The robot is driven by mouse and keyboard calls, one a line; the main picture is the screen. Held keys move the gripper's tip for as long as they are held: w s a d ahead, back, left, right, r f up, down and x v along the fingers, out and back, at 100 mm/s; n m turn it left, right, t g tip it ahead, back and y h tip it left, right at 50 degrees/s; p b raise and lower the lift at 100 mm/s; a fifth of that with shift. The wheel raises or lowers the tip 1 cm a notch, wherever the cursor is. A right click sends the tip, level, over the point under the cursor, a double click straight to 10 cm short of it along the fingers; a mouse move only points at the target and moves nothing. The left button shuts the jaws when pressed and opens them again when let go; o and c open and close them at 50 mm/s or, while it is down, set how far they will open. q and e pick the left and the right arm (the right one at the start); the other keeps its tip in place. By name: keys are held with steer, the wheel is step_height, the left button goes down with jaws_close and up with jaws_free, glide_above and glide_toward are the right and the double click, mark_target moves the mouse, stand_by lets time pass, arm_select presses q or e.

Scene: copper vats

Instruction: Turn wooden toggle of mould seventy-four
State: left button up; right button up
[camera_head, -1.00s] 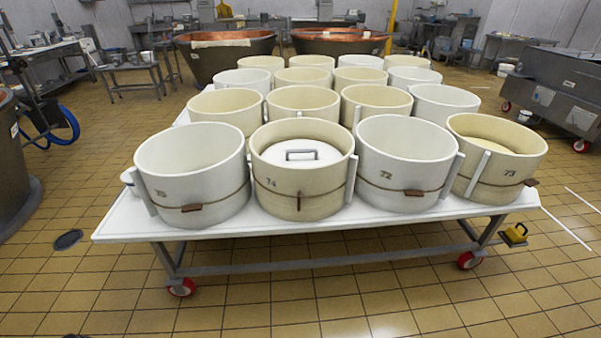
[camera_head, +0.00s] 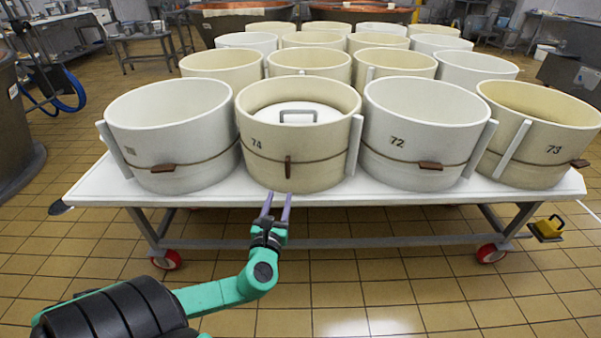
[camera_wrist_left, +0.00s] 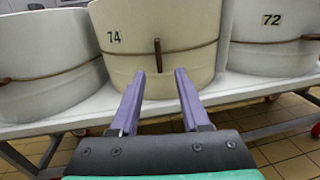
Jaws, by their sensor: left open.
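Mould seventy-four (camera_head: 315,175) is a cream round mould at the front of the white table, with a cord around it and a handled lid inside. Its wooden toggle (camera_head: 288,167) stands upright on the cord at the front. In the left wrist view the toggle (camera_wrist_left: 158,55) is just beyond and between the fingertips. My left gripper (camera_head: 276,197) is open and empty below the toggle, its two purple fingers pointing at the mould. In the left wrist view the gripper (camera_wrist_left: 157,78) has a clear gap between the fingers. My right gripper is out of view.
White mould 72 (camera_head: 415,165) stands to the right and another white mould (camera_head: 180,140) to the left, both with wooden toggles lying roughly level. Mould 73 (camera_head: 535,170) is farther right. The table's front edge (camera_head: 400,196) runs below the moulds. Tiled floor in front is clear.

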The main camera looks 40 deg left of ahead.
mark_target(287, 166)
arm_select(q)
steer(key=b+x, duration=0.2)
steer(key=x, duration=1.1)
steer(key=shift+a+f, duration=0.1)
steer(key=shift+a, duration=0.15)
steer(key=shift+w+a, duration=0.15)
steer(key=shift+w, duration=0.1)
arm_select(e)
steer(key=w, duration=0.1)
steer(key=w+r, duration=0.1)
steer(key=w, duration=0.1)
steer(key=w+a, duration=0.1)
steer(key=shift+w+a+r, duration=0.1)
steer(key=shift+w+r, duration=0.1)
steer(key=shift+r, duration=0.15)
arm_select(q)
steer(key=shift+c, duration=0.3)
jaws_close()
